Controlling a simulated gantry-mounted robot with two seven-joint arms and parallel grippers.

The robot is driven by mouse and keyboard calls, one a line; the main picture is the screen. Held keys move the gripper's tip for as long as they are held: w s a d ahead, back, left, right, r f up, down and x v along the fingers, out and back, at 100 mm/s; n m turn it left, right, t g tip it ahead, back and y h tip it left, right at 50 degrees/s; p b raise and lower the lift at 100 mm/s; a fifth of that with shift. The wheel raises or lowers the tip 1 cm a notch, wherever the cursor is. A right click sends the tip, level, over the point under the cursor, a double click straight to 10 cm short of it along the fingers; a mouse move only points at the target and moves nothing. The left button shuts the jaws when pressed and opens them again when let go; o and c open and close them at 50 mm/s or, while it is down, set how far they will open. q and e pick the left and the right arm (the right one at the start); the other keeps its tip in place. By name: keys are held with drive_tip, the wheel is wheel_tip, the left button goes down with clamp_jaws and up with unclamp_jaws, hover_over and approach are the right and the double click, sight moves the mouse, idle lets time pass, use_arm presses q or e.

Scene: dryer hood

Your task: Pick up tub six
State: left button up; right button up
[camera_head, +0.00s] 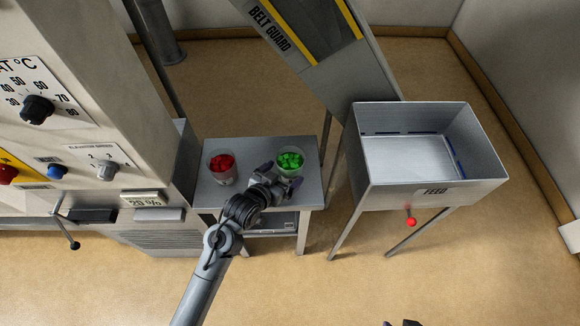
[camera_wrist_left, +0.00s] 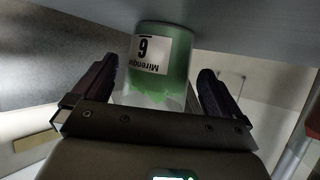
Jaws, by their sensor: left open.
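Tub six is a clear tub with green contents (camera_head: 290,161), standing at the right of the small grey table. In the left wrist view the tub (camera_wrist_left: 158,62) shows a white label with a 6 and stands between the two dark fingers. My left gripper (camera_head: 280,178) is open at the tub's near side, with one finger on each side of it. Gaps show between the fingers and the tub wall. Dark tips at the bottom edge of the head view look like my right gripper (camera_head: 402,323), mostly cut off.
A tub with red contents (camera_head: 221,168) stands on the left of the small table (camera_head: 250,147). A metal feed hopper (camera_head: 400,190) on legs is to the right. The sloping belt guard (camera_head: 325,75) rises behind. The dryer's control panel (camera_head: 100,130) borders the left.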

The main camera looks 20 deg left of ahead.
use_arm(q)
drive_tip(key=shift+x, duration=1.25)
drive_tip(key=shift+c, duration=0.2)
drive_tip(key=shift+r, duration=0.1)
drive_tip(key=c, duration=1.1)
drive_tip(key=shift+o, duration=0.2)
